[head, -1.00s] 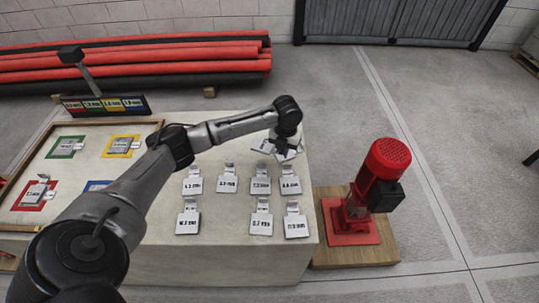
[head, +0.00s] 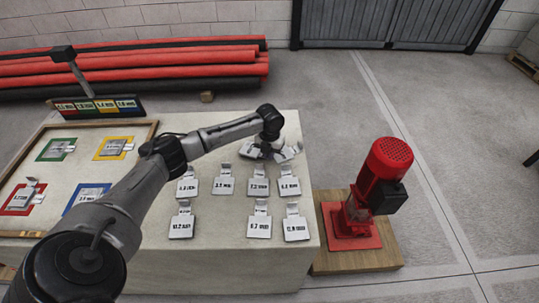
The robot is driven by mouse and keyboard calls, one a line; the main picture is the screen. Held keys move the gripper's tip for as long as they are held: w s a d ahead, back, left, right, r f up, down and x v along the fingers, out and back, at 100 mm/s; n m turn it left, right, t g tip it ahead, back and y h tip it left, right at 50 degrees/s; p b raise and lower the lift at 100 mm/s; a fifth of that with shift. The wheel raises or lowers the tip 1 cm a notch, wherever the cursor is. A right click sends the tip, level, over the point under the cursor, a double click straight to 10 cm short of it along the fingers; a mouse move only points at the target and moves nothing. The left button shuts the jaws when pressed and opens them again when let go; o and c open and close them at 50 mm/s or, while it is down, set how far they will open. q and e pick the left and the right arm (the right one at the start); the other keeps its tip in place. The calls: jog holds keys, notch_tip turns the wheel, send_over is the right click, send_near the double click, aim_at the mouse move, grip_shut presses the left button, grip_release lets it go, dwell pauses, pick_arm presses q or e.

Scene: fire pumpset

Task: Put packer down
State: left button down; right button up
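Packers are flat grey plates with a tab and a printed label. Several stand in rows on the table (head: 210,262), among them a front-left one (head: 182,228), a front-right one (head: 296,229) and a middle-row one (head: 223,186). Two more lie at the back right, one (head: 250,152) left of my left gripper (head: 273,152) and one (head: 289,153) to its right. My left gripper points down close over these two. Its fingers are small and dark, so I cannot tell whether they hold a packer. My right gripper is out of view.
A wood-framed tray (head: 153,133) at left has green, yellow, red and blue squares with packers on them. A label board (head: 100,106) stands behind it. A red pump motor (head: 386,165) on a wooden base is right of the table. Red pipes lie behind.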

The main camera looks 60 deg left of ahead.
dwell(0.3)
pick_arm(q)
jog(key=shift+f, duration=0.3)
jog(key=c, duration=1.3)
grip_release()
notch_tip(320, 180, up, 13)
jog(key=p, duration=0.4)
jog(key=shift+f, duration=0.15)
